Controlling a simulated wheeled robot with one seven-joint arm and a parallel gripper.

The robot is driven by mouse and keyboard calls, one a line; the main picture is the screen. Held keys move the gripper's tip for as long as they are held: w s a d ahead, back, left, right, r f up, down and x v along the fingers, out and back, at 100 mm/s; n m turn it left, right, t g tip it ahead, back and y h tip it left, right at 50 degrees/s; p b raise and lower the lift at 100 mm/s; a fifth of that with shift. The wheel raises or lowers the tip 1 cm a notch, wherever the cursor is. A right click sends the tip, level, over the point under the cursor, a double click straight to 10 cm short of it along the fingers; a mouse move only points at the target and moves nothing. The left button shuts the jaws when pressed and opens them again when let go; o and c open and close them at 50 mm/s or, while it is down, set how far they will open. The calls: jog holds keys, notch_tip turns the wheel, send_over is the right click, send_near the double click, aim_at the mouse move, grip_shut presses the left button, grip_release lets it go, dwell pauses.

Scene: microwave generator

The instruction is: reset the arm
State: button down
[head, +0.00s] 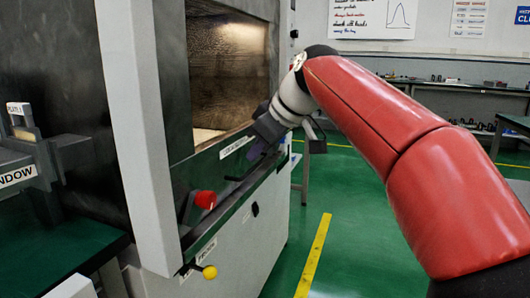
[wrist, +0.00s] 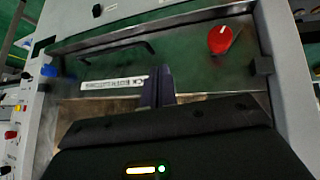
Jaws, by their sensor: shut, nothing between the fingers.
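My red arm (head: 375,110) reaches in from the right in the head view and bends down at its far end. My gripper (head: 256,152) is beside the front of the grey machine, just below its open chamber (head: 228,65). In the wrist view my gripper (wrist: 162,84) shows its dark fingers closed together, with nothing between them. They lie over the machine's front, near a white label strip (wrist: 113,84). I cannot tell whether the fingertips touch the panel.
A red knob (head: 205,199) and a yellow knob (head: 209,272) stick out from the machine's front. A pale upright post (head: 140,130) stands left of the chamber. Green floor (head: 345,220) right of the machine is clear. A bench (head: 450,95) stands behind.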

jog(key=s+d+f+m+h, duration=0.3)
jog(key=s+d+f+m, duration=0.3)
jog(key=s+d+f, duration=0.3)
jog(key=s+d+f+m+h, duration=0.3)
jog(key=s+d+f+m, duration=0.4)
jog(key=s+f, duration=0.9)
jog(key=d, duration=0.2)
jog(key=shift+s+d+f, duration=0.15)
jog(key=shift+s+d, duration=0.15)
jog(key=shift+s, duration=0.1)
jog(key=c, duration=2.2)
grip_release()
